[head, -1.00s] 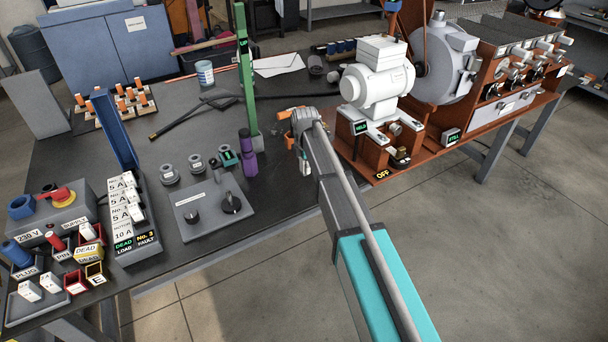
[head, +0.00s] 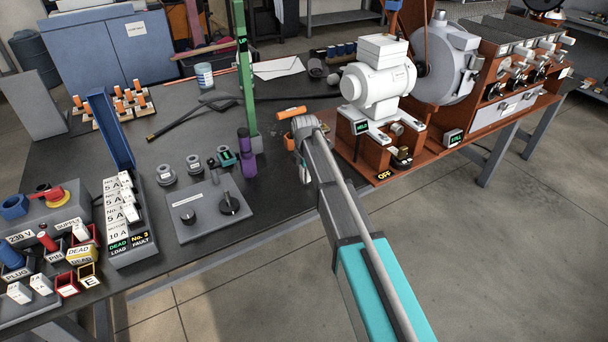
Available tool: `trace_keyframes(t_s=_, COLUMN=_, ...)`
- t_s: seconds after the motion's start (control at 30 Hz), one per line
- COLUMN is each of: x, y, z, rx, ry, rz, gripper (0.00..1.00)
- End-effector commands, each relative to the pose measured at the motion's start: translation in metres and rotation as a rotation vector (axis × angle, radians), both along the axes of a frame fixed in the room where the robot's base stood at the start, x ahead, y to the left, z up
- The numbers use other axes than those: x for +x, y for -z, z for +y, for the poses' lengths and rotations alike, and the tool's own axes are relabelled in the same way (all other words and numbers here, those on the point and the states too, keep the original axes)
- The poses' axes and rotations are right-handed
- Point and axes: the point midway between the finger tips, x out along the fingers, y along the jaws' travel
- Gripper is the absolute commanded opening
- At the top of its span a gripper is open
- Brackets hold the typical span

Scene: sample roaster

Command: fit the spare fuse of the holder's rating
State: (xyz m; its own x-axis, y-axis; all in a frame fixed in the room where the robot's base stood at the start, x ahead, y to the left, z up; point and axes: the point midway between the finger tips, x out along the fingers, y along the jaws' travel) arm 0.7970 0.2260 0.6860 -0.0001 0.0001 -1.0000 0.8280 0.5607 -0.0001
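The grey fuse holder box (head: 127,243) stands at the left with its blue lid (head: 110,130) raised. It has rows marked 5 A and a lowest row marked 10 A, white carriers (head: 130,212), and signs reading DEAD LOAD and No. 3 FAULT. A wooden rack (head: 100,122) of several orange-and-white fuse-like pieces stands at the back left; their ratings are unreadable. Two white blocks (head: 20,293) with small lettering lie on a grey tray at the front left. My gripper (head: 303,172) is low over the bench's right part, mostly hidden by my arm. An orange piece (head: 292,113) shows just beyond it.
A grey panel with knobs (head: 205,212) and a green post (head: 245,85) with a purple part (head: 247,155) stand between the box and my arm. A white motor (head: 378,85) on a red-brown base is at the right. Red, yellow and black blocks crowd the front left.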

Motion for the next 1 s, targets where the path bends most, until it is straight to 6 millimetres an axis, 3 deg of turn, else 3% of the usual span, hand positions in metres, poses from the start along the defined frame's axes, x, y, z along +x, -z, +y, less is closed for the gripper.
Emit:
trace_keyframes(t_s=0.03, x=0.000, y=0.000, z=0.000, rx=0.000, ry=0.000, rz=0.000, gripper=0.56)
trace_keyframes(t_s=0.13, x=0.000, y=0.000, z=0.000, rx=0.000, ry=0.000, rz=0.000, gripper=0.73)
trace_keyframes(t_s=0.67, x=0.000, y=-0.003, z=0.000, rx=0.000, ry=0.000, rz=0.000, gripper=0.73)
trace_keyframes(t_s=1.0, x=0.000, y=-0.023, z=0.000, rx=0.000, ry=0.000, rz=0.000, gripper=0.73)
